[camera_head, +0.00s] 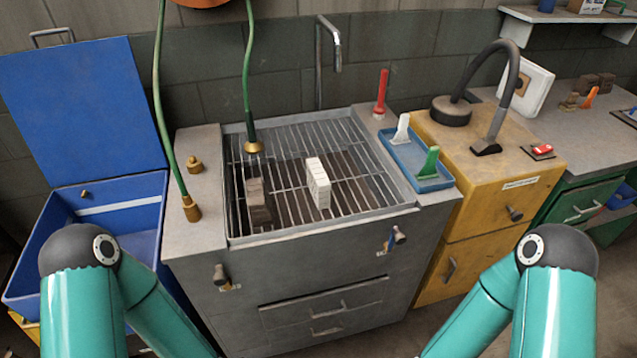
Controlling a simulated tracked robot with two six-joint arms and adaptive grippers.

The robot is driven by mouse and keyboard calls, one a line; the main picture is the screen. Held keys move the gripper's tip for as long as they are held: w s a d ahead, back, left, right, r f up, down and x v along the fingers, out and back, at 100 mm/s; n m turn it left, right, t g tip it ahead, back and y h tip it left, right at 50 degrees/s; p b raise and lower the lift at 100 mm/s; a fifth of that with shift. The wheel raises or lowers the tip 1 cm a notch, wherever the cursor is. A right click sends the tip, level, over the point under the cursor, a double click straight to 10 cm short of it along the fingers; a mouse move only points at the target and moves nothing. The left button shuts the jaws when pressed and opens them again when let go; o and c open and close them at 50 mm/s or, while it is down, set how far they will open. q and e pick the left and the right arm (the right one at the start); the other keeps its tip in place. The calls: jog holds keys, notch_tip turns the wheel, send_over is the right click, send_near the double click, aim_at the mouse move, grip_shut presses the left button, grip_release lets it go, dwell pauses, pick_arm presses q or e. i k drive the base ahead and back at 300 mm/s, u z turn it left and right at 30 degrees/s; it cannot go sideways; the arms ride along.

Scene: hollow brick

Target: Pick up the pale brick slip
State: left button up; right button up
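Nothing touches the pale slip except the grate. Only teal links and dark joints of my two arms show at the lower left and lower right. Neither gripper is in view.
A green hose with a brass nozzle (253,147) hangs over the grate's back left. A steel tap (329,55) rises behind. A blue tray (415,165) with a white and a green tool lies right of the grate. An open blue bin (118,203) stands left.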

aim_at(320, 185)
jog(key=z, duration=1.7)
jog(key=i, duration=0.1)
jog(key=u, duration=3.1)
jog(key=k, duration=1.2)
jog(key=z, duration=0.4)
jog(key=i, duration=1)
jog(key=z, duration=0.05)
